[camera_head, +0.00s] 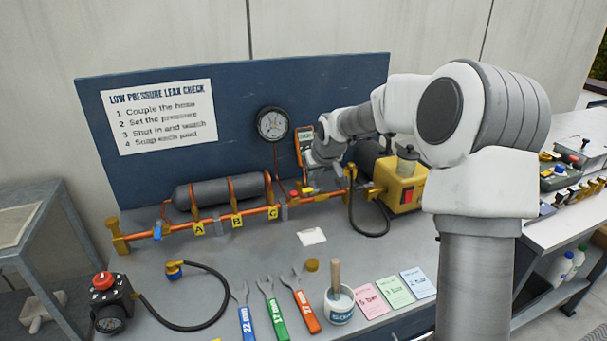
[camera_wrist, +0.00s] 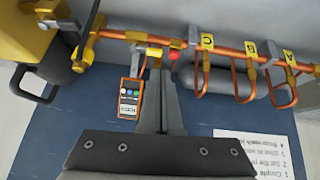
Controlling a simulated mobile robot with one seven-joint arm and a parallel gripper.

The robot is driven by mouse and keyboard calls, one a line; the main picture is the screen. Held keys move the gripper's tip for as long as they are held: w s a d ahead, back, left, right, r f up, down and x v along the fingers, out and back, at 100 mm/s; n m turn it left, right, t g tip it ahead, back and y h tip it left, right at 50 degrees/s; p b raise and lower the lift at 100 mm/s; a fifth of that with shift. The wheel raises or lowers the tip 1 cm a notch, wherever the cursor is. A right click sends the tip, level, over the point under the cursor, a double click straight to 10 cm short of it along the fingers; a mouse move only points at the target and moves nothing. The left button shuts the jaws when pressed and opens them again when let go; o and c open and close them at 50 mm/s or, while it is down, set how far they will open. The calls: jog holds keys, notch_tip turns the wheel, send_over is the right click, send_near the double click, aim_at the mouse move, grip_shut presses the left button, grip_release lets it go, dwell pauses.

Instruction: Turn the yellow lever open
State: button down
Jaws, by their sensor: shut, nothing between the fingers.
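My gripper (camera_head: 312,176) is over the right part of the copper pipe (camera_head: 248,212), in front of the blue back panel. In the wrist view my gripper (camera_wrist: 158,72) has its fingers together, with nothing between them. A small yellow piece, apparently the yellow lever (camera_wrist: 154,52), shows at the fingertips on the pipe; it also shows in the head view (camera_head: 307,190), just below the fingers. The fingers partly cover it. I cannot tell whether they touch it or how far it is turned.
A red knob (camera_wrist: 175,55) sits close beside the fingertips. A meter with an orange rim (camera_wrist: 130,98) hangs near them. A yellow pump box (camera_head: 402,184) with a black hose stands right of the gripper. Wrenches, a soap pot (camera_head: 340,305) and cards lie on the front bench.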

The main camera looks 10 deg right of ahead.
jog(key=p, duration=0.1)
send_near(313, 191)
jog(key=w+a+r, duration=0.1)
jog(key=r, duration=0.1)
jog(key=shift+y, duration=0.3)
jog(key=x, duration=1)
jog(key=shift+w+a, duration=0.1)
jog(key=shift+w, duration=0.1)
